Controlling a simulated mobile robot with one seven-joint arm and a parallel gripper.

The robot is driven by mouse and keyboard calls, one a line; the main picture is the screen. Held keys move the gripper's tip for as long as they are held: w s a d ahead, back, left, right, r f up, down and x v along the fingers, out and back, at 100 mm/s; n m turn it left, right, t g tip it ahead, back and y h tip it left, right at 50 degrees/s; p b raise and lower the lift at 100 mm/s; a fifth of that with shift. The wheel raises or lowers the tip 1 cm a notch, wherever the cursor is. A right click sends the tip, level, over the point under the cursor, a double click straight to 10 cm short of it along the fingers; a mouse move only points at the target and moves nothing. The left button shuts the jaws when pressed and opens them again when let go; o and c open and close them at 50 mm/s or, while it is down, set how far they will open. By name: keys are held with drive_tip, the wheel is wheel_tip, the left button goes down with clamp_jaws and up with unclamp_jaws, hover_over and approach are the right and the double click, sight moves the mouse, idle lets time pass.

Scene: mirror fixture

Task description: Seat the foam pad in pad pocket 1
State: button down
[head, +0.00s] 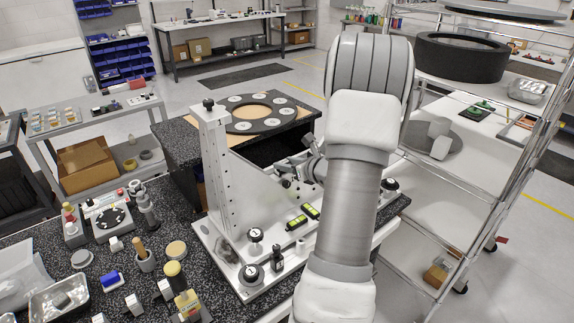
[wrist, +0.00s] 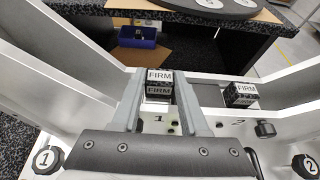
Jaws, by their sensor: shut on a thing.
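In the wrist view, my gripper (wrist: 157,98) is shut on a small dark foam pad (wrist: 159,77) with white FIRM labels. The pad is between the fingertips, above the white fixture (wrist: 90,128). A printed 1 shows on the fixture just below the pad. I cannot tell whether the pad touches pocket 1, as the fingers and the gripper body cover that area. In the head view, my gripper (head: 293,174) is at the fixture's upright plate (head: 215,165), and my arm hides the pad.
A second FIRM pad (wrist: 241,95) sits to the right, near the printed 2. Knob 1 (wrist: 46,158) and knob 2 (wrist: 305,165) stand on the fixture. Two black-and-yellow pieces (head: 297,222) lie on its base. A wire shelf (head: 480,190) stands close at right.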

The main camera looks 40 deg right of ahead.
drive_tip(key=shift+f, duration=0.4)
drive_tip(key=shift+f, duration=0.1)
drive_tip(key=shift+f+b, duration=0.15)
drive_tip(key=shift+b, duration=0.15)
drive_tip(key=shift+c, duration=2.1)
unclamp_jaws()
drive_tip(key=shift+a+r, duration=0.1)
drive_tip(key=shift+r, duration=0.1)
drive_tip(key=shift+s+r, duration=0.1)
drive_tip(key=shift+s, duration=0.1)
drive_tip(key=v, duration=1.1)
drive_tip(key=shift+s+r+b, duration=0.2)
drive_tip(key=shift+s+b, duration=0.1)
drive_tip(key=shift+b, duration=0.05)
